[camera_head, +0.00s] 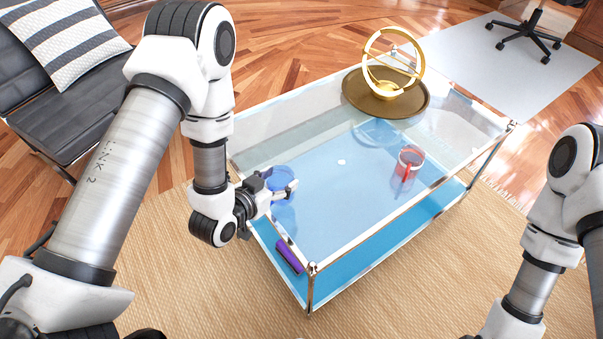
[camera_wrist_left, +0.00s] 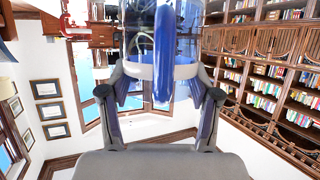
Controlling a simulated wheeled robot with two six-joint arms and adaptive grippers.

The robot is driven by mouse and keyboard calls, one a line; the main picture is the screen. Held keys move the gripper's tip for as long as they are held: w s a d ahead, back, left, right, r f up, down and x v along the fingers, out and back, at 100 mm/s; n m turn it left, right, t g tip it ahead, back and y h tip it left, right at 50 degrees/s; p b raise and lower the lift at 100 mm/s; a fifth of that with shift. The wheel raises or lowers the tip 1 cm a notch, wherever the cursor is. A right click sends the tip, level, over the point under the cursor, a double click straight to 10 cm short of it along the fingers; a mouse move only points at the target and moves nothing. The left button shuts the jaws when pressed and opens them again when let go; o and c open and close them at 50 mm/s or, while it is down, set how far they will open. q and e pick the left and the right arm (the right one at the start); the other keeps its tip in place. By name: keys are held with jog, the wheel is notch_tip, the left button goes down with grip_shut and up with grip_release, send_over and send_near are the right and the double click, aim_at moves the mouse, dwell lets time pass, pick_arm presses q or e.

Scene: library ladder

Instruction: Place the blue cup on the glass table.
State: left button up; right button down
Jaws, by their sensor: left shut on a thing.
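The blue cup (camera_head: 279,176) is at the left part of the glass table (camera_head: 341,188), partly hidden by my gripper. My left gripper (camera_head: 290,188) is shut on it, coming in from the left. In the left wrist view the clear cup with its blue handle (camera_wrist_left: 163,55) is between the two fingers of my left gripper (camera_wrist_left: 160,100). I cannot tell whether the cup's base touches the glass. My right arm shows at the right, but its gripper is out of view.
A red cup (camera_head: 409,163) is on the right side of the table. A gold ring ornament (camera_head: 393,62) stands on a round brown tray (camera_head: 358,98) at the far end. A purple object (camera_head: 289,256) is near the front corner. The middle of the tabletop is clear.

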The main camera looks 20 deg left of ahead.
pick_arm(q)
jog(key=shift+d+b+x, duration=0.2)
jog(key=shift+b+x, duration=0.95)
jog(key=shift+x, duration=4.1)
jog(key=o, duration=1.3)
jog(key=shift+f, duration=0.1)
jog(key=shift+c, duration=0.2)
